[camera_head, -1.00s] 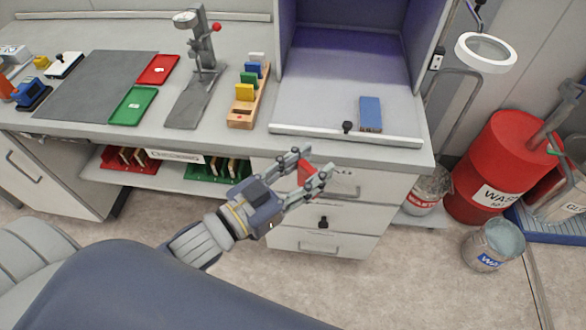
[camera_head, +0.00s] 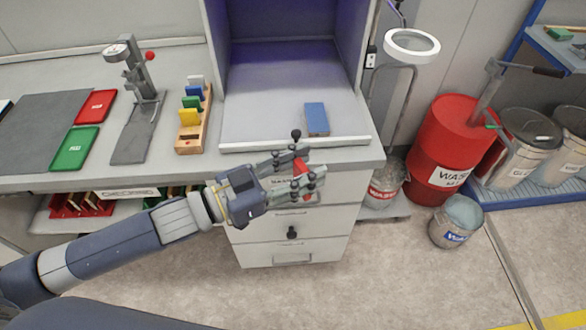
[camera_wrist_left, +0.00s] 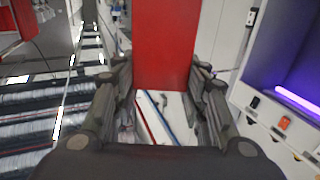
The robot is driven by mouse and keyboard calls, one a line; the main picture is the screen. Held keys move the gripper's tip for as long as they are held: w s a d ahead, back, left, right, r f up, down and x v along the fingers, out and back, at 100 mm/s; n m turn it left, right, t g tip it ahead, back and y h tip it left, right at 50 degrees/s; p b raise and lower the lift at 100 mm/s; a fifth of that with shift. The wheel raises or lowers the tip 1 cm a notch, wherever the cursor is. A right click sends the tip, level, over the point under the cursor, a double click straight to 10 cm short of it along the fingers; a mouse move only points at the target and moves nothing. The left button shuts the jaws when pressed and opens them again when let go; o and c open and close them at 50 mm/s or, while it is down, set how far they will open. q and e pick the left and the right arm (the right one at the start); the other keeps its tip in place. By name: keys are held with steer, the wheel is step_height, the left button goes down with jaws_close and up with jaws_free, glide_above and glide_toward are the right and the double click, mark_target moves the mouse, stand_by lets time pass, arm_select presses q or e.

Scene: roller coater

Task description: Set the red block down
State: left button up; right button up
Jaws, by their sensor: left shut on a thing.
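My left gripper (camera_head: 306,171) is shut on a red block (camera_head: 299,166) and holds it in front of the drawer cabinet, near the bench's front edge. In the left wrist view the red block (camera_wrist_left: 166,45) stands between the two fingers (camera_wrist_left: 165,100). Its lower part sits between the fingertips and its top runs out of the picture. In the head view the fingers hide much of the block. My right gripper is not in view.
A blue block (camera_head: 316,119) lies in the open booth. A wooden rack (camera_head: 192,142) holds several coloured plates. Red (camera_head: 95,107) and green (camera_head: 74,148) trays lie on the bench (camera_head: 30,183). A red waste drum (camera_head: 447,150) and a bucket (camera_head: 457,222) stand on the floor at right.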

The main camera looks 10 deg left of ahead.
arm_select(q)
steer(key=shift+w+d+r+m+g+h, duration=0.2)
steer(key=shift+w+d+m+g+h, duration=0.2)
steer(key=shift+d+g, duration=0.2)
steer(key=shift+w+d+r+m+g+h, duration=0.2)
steer(key=shift+d+m+g+h, duration=0.1)
steer(key=shift+d+m+g, duration=0.25)
steer(key=shift+m+g, duration=0.25)
steer(key=shift+g, duration=0.1)
steer(key=shift+s+a+m+g+h, duration=0.1)
steer(key=shift+a+m+g+h, duration=0.4)
steer(key=shift+g, duration=0.4)
steer(key=shift+s+a+m+g+h, duration=0.1)
steer(key=shift+a+m+g+h, duration=0.25)
steer(key=shift+m+g, duration=0.4)
steer(key=shift+s+a+m+g, duration=0.15)
steer(key=shift+a+m+g, duration=0.2)
steer(key=shift+g, duration=0.45)
steer(key=shift+s+a+m+g, duration=0.1)
steer(key=shift+a+m+g, duration=0.25)
steer(key=shift+g, duration=0.4)
steer(key=shift+d, duration=0.1)
